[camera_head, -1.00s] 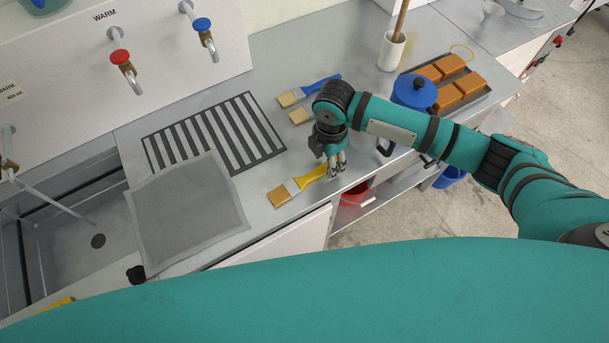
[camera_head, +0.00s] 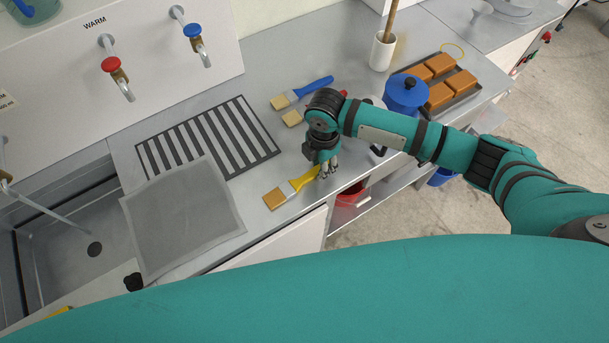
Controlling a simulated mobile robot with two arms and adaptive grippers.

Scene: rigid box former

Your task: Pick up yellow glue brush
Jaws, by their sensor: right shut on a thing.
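The yellow glue brush (camera_head: 290,188) lies at the front edge of the counter, its tan bristles toward the lower left and its yellow handle toward the upper right. My right gripper (camera_head: 326,172) is over the end of the handle and shut on it. The fingers hide the handle's tip. The brush appears to be at or very near the counter surface; I cannot tell whether it is lifted. My left gripper is not in view.
A striped mat (camera_head: 210,140) and a grey mesh sheet (camera_head: 182,218) lie left of the brush. A blue brush (camera_head: 303,92) and another brush's bristles (camera_head: 292,118) lie behind my arm. A blue pot (camera_head: 406,94), a tray of orange blocks (camera_head: 462,97) and a white holder (camera_head: 382,50) stand at right.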

